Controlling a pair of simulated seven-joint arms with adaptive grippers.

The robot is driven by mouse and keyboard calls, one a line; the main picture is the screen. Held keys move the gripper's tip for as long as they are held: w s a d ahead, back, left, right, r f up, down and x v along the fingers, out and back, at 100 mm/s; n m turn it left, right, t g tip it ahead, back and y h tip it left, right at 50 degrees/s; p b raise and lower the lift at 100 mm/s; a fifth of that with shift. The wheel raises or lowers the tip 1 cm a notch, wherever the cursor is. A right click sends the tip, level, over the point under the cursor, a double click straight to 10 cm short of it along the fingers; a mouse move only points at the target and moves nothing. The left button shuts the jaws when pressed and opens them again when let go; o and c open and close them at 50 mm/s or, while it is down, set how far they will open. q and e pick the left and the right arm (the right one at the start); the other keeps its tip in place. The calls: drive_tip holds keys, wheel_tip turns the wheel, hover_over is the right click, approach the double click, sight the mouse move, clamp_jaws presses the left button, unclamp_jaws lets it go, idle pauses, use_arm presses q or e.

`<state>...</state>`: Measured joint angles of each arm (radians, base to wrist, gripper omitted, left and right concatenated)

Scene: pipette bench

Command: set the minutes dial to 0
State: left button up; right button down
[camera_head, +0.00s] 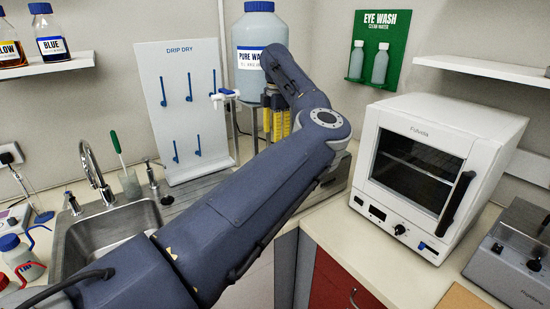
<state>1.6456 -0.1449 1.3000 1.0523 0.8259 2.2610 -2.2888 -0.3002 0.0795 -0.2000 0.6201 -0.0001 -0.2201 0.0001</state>
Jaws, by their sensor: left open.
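A white oven (437,165) with a dark glass door stands on the bench right of centre. Its front strip has a small dark display (377,212) and a black round knob (400,230). No minutes marking is readable, so I cannot tell which control is the minutes dial or where it points. A grey device (515,250) at the right edge also has a dark knob (533,264). My left gripper (277,122) is open, in front of the water container and well left of the oven, touching neither knob. It is partly hidden behind my arm. My right gripper is not in view.
A drip-dry rack (183,100) and a sink (100,235) with a tap (95,165) are at the left. A pure-water container (260,40) stands behind my gripper. The oven's black door handle (457,204) sticks out. Bare counter (335,225) lies left of the oven.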

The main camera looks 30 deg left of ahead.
use_arm(q)
drive_tip(key=f, duration=0.9)
drive_tip(key=shift+w+a+f, duration=0.1)
drive_tip(key=shift+a+f, duration=0.1)
drive_tip(key=shift+a, duration=0.05)
drive_tip(key=shift+c, duration=0.4)
clamp_jaws()
